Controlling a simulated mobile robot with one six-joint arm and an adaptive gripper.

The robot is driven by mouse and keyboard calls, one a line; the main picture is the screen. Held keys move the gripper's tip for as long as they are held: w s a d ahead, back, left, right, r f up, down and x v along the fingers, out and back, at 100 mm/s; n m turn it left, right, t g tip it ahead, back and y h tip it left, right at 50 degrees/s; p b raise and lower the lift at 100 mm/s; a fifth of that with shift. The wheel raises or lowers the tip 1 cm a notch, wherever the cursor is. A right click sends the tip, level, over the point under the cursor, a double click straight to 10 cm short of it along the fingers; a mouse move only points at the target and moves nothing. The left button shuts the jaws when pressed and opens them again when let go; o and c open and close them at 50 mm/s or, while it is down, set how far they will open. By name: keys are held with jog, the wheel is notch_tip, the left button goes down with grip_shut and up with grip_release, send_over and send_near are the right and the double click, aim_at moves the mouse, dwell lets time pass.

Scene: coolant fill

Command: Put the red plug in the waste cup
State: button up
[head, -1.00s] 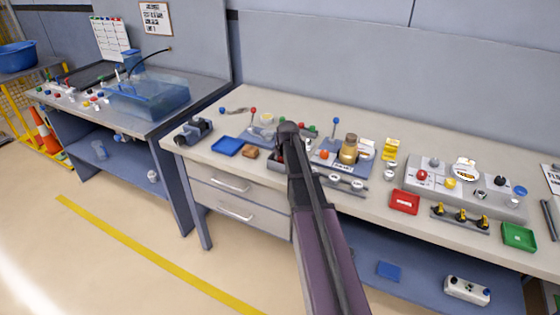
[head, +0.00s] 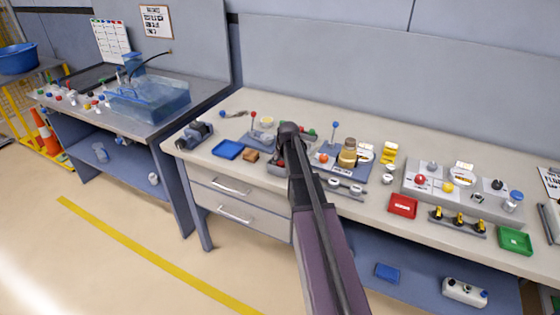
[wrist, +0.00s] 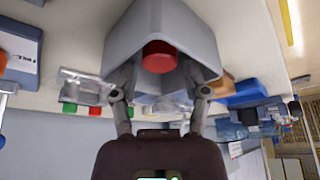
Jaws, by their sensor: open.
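A red plug (wrist: 159,56) shows in the wrist view as a short red cylinder at the mouth of a grey, angular, open container (wrist: 190,25). I cannot tell whether this container is the waste cup. My gripper (wrist: 160,92) is open, with one finger on each side just below the plug in the picture. No grip on the plug shows, and the exact gap is unclear.
A blue tray (head: 228,149) and a brown block (head: 251,156) lie left of my arm. A brass-coloured jar (head: 348,153) stands close on the right, with a red tray (head: 403,206) farther right. A blue-tinted tank (head: 150,100) stands on the left bench.

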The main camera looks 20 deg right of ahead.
jog(key=p+v, duration=0.8)
jog(key=v, duration=0.1)
jog(key=shift+r, duration=0.4)
jog(key=shift+s+p, duration=0.15)
jog(key=shift+p, duration=0.15)
dwell(0.3)
jog(key=s+a+f+n+g, duration=0.1)
jog(key=s+a+g, duration=0.3)
jog(key=s+a, duration=1.7)
jog(key=shift+s+a+f+g+y, duration=0.2)
jog(key=shift+a+g+y, duration=0.1)
jog(key=shift+a, duration=0.55)
jog(key=shift+s, duration=0.1)
